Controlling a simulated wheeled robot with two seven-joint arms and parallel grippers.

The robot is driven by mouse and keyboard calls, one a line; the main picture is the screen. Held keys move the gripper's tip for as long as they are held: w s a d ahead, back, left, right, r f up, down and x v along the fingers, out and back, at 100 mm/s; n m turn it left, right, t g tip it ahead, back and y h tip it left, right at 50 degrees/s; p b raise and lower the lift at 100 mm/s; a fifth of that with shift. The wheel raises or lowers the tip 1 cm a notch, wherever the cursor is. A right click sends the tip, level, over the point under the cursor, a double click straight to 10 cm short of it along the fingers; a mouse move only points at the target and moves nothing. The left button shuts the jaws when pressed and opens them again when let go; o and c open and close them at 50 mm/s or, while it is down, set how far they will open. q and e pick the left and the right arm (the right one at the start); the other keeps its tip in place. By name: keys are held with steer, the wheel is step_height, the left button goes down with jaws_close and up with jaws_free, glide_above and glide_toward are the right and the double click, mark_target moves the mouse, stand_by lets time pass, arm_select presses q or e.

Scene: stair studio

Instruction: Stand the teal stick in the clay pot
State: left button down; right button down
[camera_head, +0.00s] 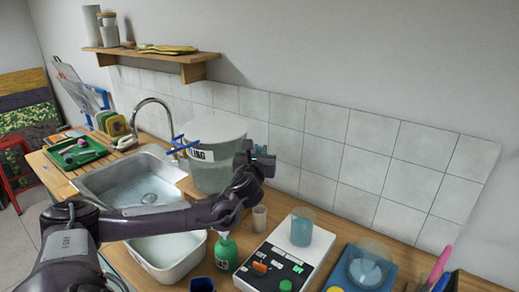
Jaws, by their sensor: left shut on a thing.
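My left arm reaches in from the left. My left gripper (258,160) is raised in front of the tiled wall, beside the clear tub with a label. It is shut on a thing. A small teal bit (261,150) shows at its fingers and looks like part of the teal stick; most of it is hidden by the gripper. I cannot make out the clay pot for sure. At the bottom right a pink rod (440,264) and a blue-green rod (441,282) stand close together, and what holds them is cut off. My right gripper is not in view.
The clear tub (214,170) stands behind my arm by the sink (125,185). A white basin (168,258), green bottle (227,252), small cup (259,217), white device (283,262) with a beaker (301,228), and blue scale (366,270) crowd the counter.

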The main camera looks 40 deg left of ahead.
arm_select(q)
step_height(320, 180, down, 2)
steer(key=shift+f+b, duration=0.2)
steer(key=shift+b, duration=0.4)
step_height(320, 180, down, 7)
steer(key=b, duration=0.7)
steer(key=shift+r, duration=0.2)
steer(key=c, duration=1.3)
jaws_free()
steer(key=b+v, duration=0.3)
steer(key=v, duration=0.4)
steer(key=shift+s+d, duration=0.25)
steer(key=shift+s, duration=0.05)
